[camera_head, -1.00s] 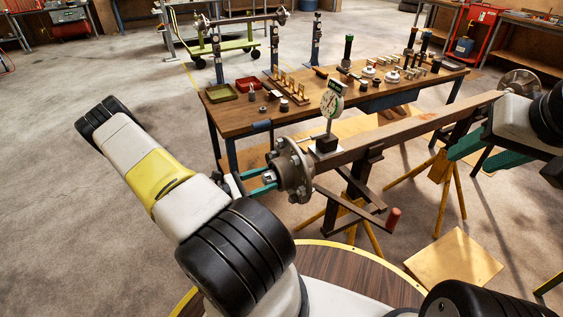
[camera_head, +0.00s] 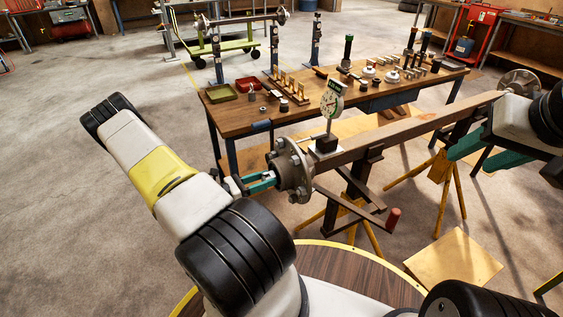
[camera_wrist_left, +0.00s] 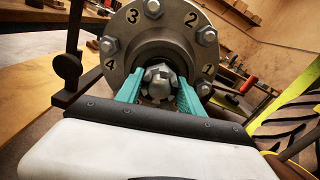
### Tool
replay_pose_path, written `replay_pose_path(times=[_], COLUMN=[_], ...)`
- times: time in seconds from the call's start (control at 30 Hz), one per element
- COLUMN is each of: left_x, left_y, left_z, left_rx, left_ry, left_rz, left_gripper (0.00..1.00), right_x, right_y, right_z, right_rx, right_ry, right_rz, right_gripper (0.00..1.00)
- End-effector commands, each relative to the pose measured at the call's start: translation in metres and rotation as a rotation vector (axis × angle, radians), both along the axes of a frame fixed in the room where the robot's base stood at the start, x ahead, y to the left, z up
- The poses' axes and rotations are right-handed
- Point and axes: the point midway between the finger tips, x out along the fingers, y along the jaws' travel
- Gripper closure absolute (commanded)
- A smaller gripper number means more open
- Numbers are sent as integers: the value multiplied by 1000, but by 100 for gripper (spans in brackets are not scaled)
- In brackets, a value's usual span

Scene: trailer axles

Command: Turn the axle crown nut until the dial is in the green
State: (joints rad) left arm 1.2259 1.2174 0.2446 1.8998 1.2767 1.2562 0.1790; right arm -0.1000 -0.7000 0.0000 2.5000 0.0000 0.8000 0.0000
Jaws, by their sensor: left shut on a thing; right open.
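The crown nut (camera_wrist_left: 159,84) sits in the centre of the axle hub (camera_wrist_left: 120,50), which has numbered studs. The hub (camera_head: 291,170) also shows in the head view at the left end of the axle beam (camera_head: 400,132). My left gripper (camera_wrist_left: 156,92) is shut on the nut, with its teal fingers on either side. In the head view my left gripper (camera_head: 262,181) reaches the hub from the left. The dial (camera_head: 332,101) stands on the beam beside the hub; its needle is too small to read surely. My right gripper (camera_head: 480,150) is open at the right.
Yellow stands (camera_head: 462,195) hold up the beam. Open floor lies to the left.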

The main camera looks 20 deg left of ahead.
Motion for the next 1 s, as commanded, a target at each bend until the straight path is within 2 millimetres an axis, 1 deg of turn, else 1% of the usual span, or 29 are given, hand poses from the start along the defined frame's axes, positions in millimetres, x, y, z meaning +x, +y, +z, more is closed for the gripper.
replay_pose_path(times=[0.2, 0.4, 0.67, 1.0], left_x=[0, 0, 1, 1], left_y=[1, 1, 2, 2], left_z=[0, 0, 0, 0], left_rx=[-116, -193, -239, -244], left_ry=[99, 165, 205, 209], left_rz=[0, 1, 2, 2], left_gripper=[96, 96, 96, 96], right_x=[0, 0, 0, 0], right_y=[0, 0, 0, 0], right_z=[0, 0, 0, 0], right_rx=[0, 0, 0, 0], right_ry=[0, 0, 0, 0], right_rz=[0, 0, 0, 0], right_gripper=[53, 53, 53, 53])
